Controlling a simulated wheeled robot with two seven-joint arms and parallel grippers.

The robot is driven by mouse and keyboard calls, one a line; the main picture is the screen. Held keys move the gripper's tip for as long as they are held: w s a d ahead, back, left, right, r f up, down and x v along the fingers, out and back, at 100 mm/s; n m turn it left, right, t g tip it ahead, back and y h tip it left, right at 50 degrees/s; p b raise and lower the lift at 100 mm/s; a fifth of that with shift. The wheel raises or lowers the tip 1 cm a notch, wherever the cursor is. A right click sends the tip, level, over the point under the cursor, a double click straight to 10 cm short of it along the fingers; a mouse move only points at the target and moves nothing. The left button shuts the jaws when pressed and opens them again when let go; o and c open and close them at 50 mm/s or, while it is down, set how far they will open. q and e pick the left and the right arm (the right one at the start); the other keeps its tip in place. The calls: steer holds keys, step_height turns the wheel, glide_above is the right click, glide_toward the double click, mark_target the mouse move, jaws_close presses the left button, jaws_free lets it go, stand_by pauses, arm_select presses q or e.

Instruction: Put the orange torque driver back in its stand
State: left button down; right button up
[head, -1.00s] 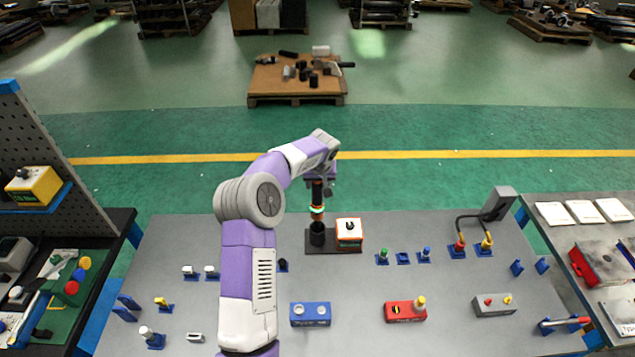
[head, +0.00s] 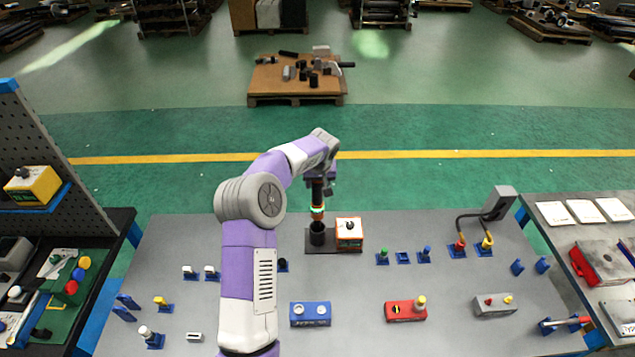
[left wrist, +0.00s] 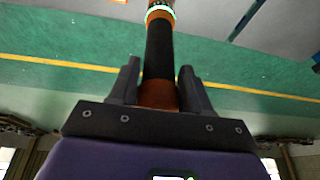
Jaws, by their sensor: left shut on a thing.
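The orange torque driver (head: 317,212) has a dark shaft, orange bands and a pale green-white ring. It hangs about upright in my left gripper (head: 319,184), just above the stand's black cup (head: 317,235). The stand's dark base (head: 333,252) lies on the grey table, with an orange and white box (head: 349,236) beside the cup. In the left wrist view my left gripper (left wrist: 160,68) has its two fingers on either side of the driver (left wrist: 160,48). Whether the driver's lower end touches the cup's mouth is hard to tell. My right gripper is out of view.
A blue box (head: 310,314), a red box (head: 405,311) and a grey box (head: 494,305) stand nearer on the table. Small blue holders (head: 403,258) stand right of the stand. A grey post (head: 499,203) with cables rises at the back right.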

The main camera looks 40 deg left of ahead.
mark_target(318, 199)
arm_select(q)
steer(key=shift+w, duration=0.1)
steer(key=shift+f+b, duration=3.85)
steer(key=shift+f, duration=0.75)
steer(key=shift+c, duration=2.4)
jaws_free()
steer(key=shift+r, duration=0.1)
steer(key=shift+o, duration=0.3)
steer(key=shift+f, duration=0.25)
steer(key=shift+r, duration=0.15)
steer(key=shift+p+v, duration=0.9)
steer(key=shift+v, duration=1.65)
